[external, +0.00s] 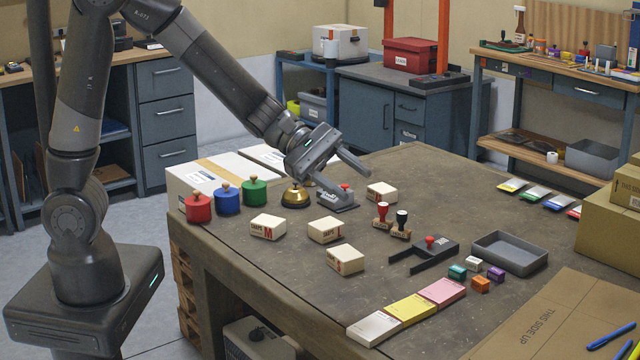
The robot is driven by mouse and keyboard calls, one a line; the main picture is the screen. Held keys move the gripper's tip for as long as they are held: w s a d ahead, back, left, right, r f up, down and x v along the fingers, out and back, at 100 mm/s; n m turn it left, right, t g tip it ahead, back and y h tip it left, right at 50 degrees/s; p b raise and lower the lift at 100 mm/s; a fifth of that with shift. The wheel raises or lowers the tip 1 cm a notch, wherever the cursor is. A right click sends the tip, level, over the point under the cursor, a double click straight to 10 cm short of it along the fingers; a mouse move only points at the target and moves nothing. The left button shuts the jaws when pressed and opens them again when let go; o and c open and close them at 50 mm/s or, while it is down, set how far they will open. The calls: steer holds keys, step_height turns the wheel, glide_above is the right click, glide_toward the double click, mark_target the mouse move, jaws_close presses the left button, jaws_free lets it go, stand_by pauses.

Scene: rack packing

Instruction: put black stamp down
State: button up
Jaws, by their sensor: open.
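The black stamp (402,225) stands upright on the table, with a dark rounded handle on a wooden base. A red-handled stamp (382,214) stands upright just to its left. My gripper (358,184) is open, with its fingers apart and pointing right and down over the back of the table. It is up and left of both stamps in the picture, apart from them. I see nothing between its fingers. A dark block (338,203) with a red top lies beneath it, partly hidden by a finger.
A black holder (425,258) with a red knob and a grey tray (509,255) lie to the right. White boxes (326,230), a brass bell (294,196) and coloured weights (228,199) stand left. Pads (405,308) and small cubes (474,264) lie in front.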

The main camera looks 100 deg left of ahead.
steer(key=s+d+r+m+g, duration=0.2)
steer(key=s+d+m+g, duration=0.1)
steer(key=s+d+m, duration=0.4)
steer(key=s+d+r+m+g, duration=0.3)
steer(key=s+d+m, duration=0.2)
steer(key=s+m, duration=0.3)
steer(key=s+a+m+y, duration=0.2)
steer(key=s+m+y, duration=0.1)
steer(key=s, duration=0.3)
steer(key=s+a+r+m+y, duration=0.1)
steer(key=s+a+m+y, duration=0.1)
steer(key=s+m, duration=0.3)
steer(key=shift+s+a+r+m+y, duration=0.15)
steer(key=shift+s+r+m+y, duration=0.15)
steer(key=shift+s+y, duration=0.3)
steer(key=shift+w, duration=0.1)
